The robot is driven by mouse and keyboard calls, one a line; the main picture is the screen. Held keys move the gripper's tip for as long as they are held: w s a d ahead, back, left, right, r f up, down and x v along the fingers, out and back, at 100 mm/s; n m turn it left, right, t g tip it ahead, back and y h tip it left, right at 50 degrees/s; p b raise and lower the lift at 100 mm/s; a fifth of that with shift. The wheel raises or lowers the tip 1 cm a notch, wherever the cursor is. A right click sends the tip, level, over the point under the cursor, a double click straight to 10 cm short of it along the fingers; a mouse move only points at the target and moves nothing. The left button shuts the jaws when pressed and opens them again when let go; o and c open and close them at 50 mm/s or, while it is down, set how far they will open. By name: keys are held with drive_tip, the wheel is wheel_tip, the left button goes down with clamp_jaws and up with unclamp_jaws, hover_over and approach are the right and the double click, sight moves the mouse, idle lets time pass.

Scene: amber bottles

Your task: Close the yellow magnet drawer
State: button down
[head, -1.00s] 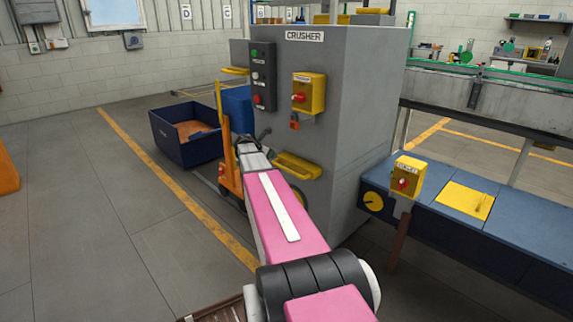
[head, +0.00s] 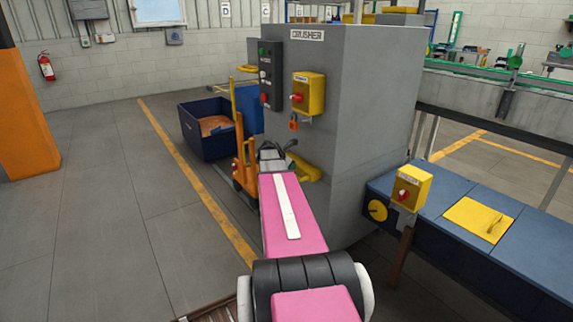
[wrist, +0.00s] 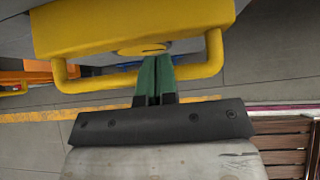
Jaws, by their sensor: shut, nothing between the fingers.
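The yellow magnet drawer (head: 310,173) shows low on the front of the grey crusher (head: 352,130), partly hidden behind my arm. In the wrist view its yellow front (wrist: 120,28) fills the top, with a yellow bar handle (wrist: 90,83) below it. My gripper (wrist: 155,62) has its two green fingers shut together with nothing between them. The fingers overlap the middle of the handle bar, and their tips lie just below the drawer front. I cannot tell whether they touch it. How far the drawer stands out is hard to see.
An orange pallet truck (head: 243,150) stands just left of the drawer, with a dark blue bin (head: 203,145) behind it. A blue bench (head: 455,205) with a yellow switch box (head: 410,187) is at the right. The floor at left is clear.

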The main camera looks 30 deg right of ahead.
sight(302, 168)
drive_tip(key=shift+x, duration=1.75)
drive_tip(key=shift+w+d, duration=0.1)
drive_tip(key=shift+d, duration=1.4)
drive_tip(key=shift+a, duration=0.1)
